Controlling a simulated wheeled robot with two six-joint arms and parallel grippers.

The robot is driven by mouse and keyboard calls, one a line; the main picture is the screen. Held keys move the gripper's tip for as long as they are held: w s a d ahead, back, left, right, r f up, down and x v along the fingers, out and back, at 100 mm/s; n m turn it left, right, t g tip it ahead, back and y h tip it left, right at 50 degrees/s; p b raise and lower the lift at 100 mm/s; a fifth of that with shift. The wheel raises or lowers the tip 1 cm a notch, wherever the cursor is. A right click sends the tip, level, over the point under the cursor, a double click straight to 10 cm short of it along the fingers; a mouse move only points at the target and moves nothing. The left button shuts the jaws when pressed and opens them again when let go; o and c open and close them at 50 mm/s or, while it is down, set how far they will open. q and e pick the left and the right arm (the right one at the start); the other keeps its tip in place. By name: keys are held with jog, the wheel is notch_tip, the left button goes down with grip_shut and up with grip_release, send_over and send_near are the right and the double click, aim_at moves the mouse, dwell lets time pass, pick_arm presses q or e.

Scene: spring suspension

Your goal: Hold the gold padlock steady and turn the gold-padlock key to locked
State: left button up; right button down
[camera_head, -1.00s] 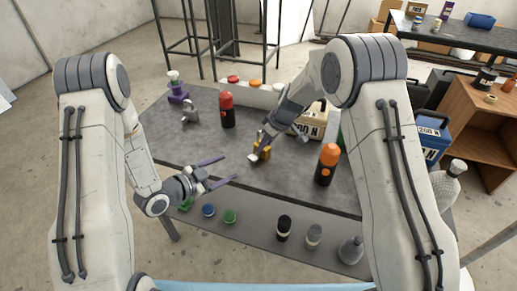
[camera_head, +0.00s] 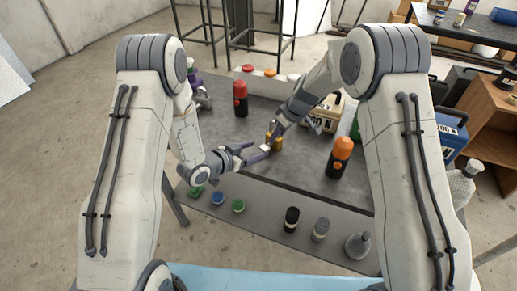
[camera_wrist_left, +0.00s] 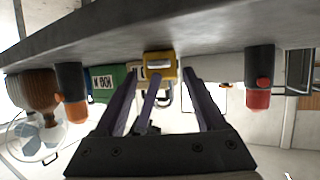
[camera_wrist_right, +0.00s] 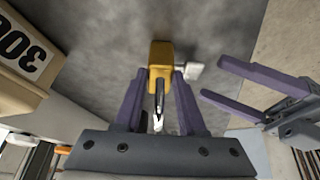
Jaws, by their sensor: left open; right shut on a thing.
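The gold padlock (camera_head: 276,143) is at the middle of the dark table; it also shows in the right wrist view (camera_wrist_right: 160,58) and left wrist view (camera_wrist_left: 159,73). My right gripper (camera_wrist_right: 158,78) is shut on it, with the shackle between the fingers. A pale key (camera_wrist_right: 188,71) sticks out of the padlock's side toward my left gripper. My left gripper (camera_head: 252,153) is open and empty, its fingers pointing at the key side, with a gap left between. In the left wrist view the padlock lies beyond and between the open fingertips (camera_wrist_left: 170,78).
A black-and-orange bottle (camera_head: 339,158) stands right of the padlock, and a red-topped one (camera_head: 240,98) behind left. A tan box (camera_head: 324,113) stands behind my right gripper. A grey padlock (camera_head: 203,98) is at the back left. Small bottles and coloured discs line the front ledge.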

aim_at(266, 147)
pick_arm(q)
jog(key=shift+x, duration=1.1)
grip_shut()
